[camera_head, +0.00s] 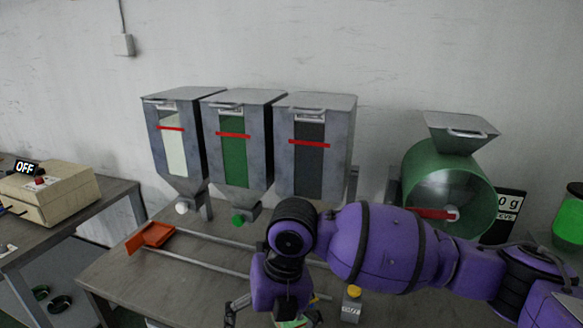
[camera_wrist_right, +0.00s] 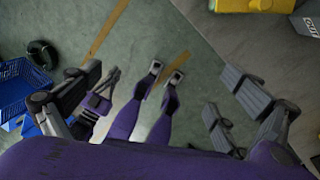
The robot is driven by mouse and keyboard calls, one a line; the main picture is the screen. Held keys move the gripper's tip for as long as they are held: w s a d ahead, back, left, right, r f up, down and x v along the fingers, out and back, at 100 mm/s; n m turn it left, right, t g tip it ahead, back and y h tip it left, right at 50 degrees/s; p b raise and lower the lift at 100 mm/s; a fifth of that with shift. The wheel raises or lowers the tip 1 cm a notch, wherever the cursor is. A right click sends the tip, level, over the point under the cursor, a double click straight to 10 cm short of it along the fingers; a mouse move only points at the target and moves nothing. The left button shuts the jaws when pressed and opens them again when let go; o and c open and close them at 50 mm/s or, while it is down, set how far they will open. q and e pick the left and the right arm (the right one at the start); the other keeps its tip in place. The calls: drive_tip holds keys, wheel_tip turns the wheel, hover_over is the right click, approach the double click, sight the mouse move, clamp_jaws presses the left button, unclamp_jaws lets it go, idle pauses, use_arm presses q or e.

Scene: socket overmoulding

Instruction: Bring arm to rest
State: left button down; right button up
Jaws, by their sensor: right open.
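My right arm (camera_head: 385,245) is purple and reaches in from the right across the front of the table in the head view. Its elbow bends down near the middle, so the forearm points to the bottom edge. My right gripper (camera_head: 272,315) is only partly in view there, cut off by the frame. In the right wrist view my right gripper (camera_wrist_right: 163,82) has its fingers spread wide at left and right, with nothing held between them. Purple parts of my own body show between and below the fingers.
Three hoppers (camera_head: 236,135) and a green drum (camera_head: 450,185) stand at the table's back. An orange scoop-like piece (camera_head: 150,237) lies left of the arm. A yellow-topped block (camera_head: 352,303) stands close below the arm. A blue crate (camera_wrist_right: 22,88) is on the floor.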

drive_tip(key=s+a+f+m+t+y, duration=0.2)
drive_tip(key=a+f+m+y, duration=0.35)
drive_tip(key=f+m, duration=0.5)
wheel_tip(320, 180, down, 6)
drive_tip(key=d+m+t+y, duration=0.1)
drive_tip(key=d+m+t, duration=0.15)
drive_tip(key=m, duration=0.65)
drive_tip(key=s+d+f+m+t+h, duration=0.1)
drive_tip(key=s+d+f+m+h, duration=0.1)
drive_tip(key=s+d+f+m, duration=0.3)
drive_tip(key=s+d+f+m+t+h, duration=0.2)
drive_tip(key=s+d+f+m, duration=0.3)
drive_tip(key=d, duration=0.8)
drive_tip(key=s+d+f+m+t+h, duration=0.1)
drive_tip(key=s+d+f+m+h, duration=0.3)
drive_tip(key=s+d+m, duration=0.4)
drive_tip(key=shift+s+d+f, duration=0.4)
drive_tip(key=shift+s+d, duration=0.1)
drive_tip(key=shift+s, duration=0.4)
drive_tip(key=shift+m, duration=0.25)
